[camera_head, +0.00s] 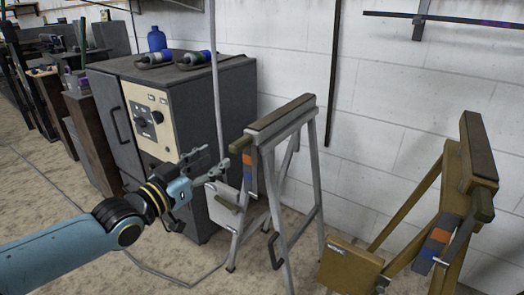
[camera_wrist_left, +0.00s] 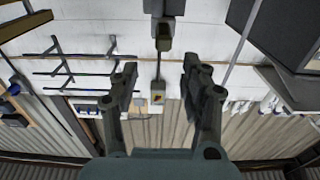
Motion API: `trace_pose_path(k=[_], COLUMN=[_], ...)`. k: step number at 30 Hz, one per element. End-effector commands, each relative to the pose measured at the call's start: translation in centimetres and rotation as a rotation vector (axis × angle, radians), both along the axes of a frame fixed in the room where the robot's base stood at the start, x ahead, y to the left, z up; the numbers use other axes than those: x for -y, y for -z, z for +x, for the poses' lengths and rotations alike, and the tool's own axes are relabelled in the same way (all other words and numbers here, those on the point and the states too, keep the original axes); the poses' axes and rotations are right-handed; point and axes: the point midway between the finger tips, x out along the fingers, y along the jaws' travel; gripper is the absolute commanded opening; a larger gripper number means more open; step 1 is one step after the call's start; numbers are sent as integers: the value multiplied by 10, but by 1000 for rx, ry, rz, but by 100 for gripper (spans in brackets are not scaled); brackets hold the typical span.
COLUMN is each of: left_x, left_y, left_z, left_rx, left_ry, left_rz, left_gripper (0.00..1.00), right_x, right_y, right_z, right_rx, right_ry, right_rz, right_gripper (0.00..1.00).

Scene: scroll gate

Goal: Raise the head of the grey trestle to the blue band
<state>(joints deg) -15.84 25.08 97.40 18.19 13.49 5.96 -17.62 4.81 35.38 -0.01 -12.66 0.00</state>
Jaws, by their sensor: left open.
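The grey trestle (camera_head: 312,180) stands in the middle of the head view, with splayed legs and a dark pad along its head (camera_head: 283,116). At its near end, an orange band sits above a blue band (camera_head: 247,173). My left gripper (camera_head: 218,166) is open and empty, left of the bands and just above the plate, apparently apart from both. Its spread fingers show in the left wrist view (camera_wrist_left: 158,78). My right gripper is out of view.
A tan trestle (camera_head: 395,232) with its own orange and blue bands stands at the right. A dark cabinet (camera_head: 198,105) with bottles on top is behind my left gripper. A cable (camera_head: 160,274) lies on the floor. Clear floor separates the trestles.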

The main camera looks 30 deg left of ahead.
Motion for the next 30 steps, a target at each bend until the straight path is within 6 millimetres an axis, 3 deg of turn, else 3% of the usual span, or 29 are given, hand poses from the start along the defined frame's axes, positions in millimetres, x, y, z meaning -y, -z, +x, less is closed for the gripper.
trace_pose_path(k=[4,8,11,12,18,30], left_x=[1,3,4,4,6,7], left_y=[5,10,11,12,9,2], left_z=[19,45,63,68,93,105], left_rx=[-1,-3,-4,-7,-7,-6], left_ry=[-1,-1,-1,-2,-3,-2], left_rz=[3,3,2,3,2,2], left_gripper=[46,46,46,46,46,46], right_x=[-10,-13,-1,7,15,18], right_y=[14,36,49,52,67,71], right_z=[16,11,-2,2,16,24], right_rx=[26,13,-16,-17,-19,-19], right_ry=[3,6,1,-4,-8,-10], right_rz=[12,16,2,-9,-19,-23], right_gripper=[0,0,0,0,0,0])
